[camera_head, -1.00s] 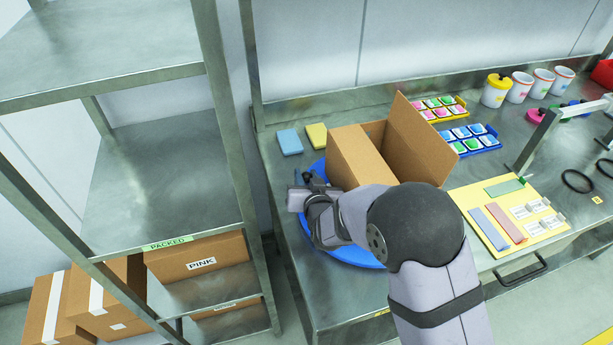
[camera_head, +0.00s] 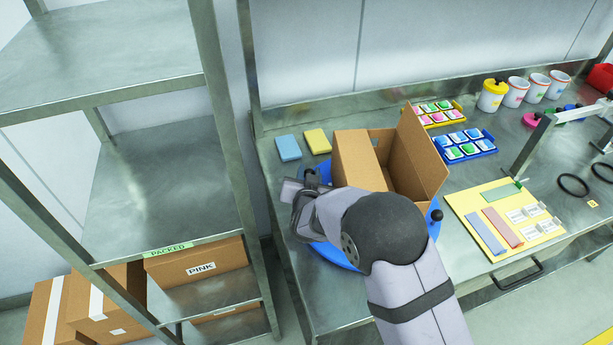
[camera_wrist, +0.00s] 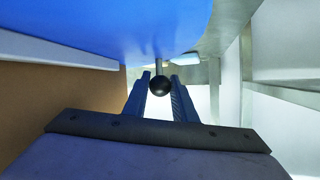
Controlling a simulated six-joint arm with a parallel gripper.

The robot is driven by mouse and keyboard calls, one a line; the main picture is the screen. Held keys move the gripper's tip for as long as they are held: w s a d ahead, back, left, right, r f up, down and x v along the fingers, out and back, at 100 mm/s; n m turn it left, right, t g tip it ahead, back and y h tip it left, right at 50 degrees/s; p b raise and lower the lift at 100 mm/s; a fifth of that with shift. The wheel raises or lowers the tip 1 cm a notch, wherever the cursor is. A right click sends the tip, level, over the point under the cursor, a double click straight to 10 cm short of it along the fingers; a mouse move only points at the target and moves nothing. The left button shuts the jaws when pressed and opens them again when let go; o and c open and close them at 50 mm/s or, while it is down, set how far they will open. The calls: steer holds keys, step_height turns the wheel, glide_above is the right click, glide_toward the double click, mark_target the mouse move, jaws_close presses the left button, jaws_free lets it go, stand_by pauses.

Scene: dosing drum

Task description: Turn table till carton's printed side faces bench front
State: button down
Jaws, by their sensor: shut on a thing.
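An open brown carton (camera_head: 360,160) stands on the round blue turntable (camera_head: 328,254), a flap raised at its right. No print shows on the faces in view; its near side is hidden behind my arm. My gripper (camera_head: 313,180) is at the turntable's left edge, beside the carton. In the wrist view my gripper (camera_wrist: 160,80) has its fingers closed around a black ball knob (camera_wrist: 160,85) on a thin rod at the blue turntable's (camera_wrist: 140,25) rim. A second black knob (camera_head: 437,215) shows at the turntable's right edge.
A blue block (camera_head: 288,148) and a yellow block (camera_head: 317,141) lie behind the turntable. A yellow board (camera_head: 468,232) with strips lies close at right. Trays of coloured pieces (camera_head: 465,145) stand behind it. A metal shelf rack (camera_head: 165,185) stands close at left.

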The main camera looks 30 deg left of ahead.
mark_target(322, 169)
steer(key=shift+w+d+r+m+t+h+p, duration=0.1)
steer(key=shift+w+m+t+h+p, duration=0.15)
steer(key=shift+w+m+h+p, duration=0.55)
steer(key=shift+w+m+t+h+p, duration=0.25)
steer(key=shift+w+m+h, duration=0.25)
steer(key=shift+w, duration=0.55)
steer(key=shift+w+d+m+h, duration=0.2)
steer(key=shift+w+m+h, duration=0.25)
steer(key=shift+w+h, duration=0.25)
steer(key=shift+w+d+m+h, duration=0.15)
steer(key=shift+w+m+h, duration=0.35)
steer(key=shift+w, duration=0.25)
steer(key=w, duration=0.1)
steer(key=d+m+h+b, duration=0.1)
steer(key=w+m+h+b, duration=0.1)
steer(key=shift+w+d+f, duration=0.15)
steer(key=shift+w+f, duration=0.1)
steer(key=shift+w, duration=0.1)
steer(key=shift+w+d+r+m+h+b, duration=0.1)
steer(key=shift+w+d+m+h+b, duration=0.25)
steer(key=shift+w+h+b, duration=0.35)
steer(key=shift+w+d+m+h+b, duration=0.25)
steer(key=shift+m+h+b, duration=0.15)
steer(key=shift+b, duration=0.6)
steer(key=shift+r, duration=0.1)
steer(key=c, duration=1.5)
jaws_free()
steer(key=shift+o, duration=0.2)
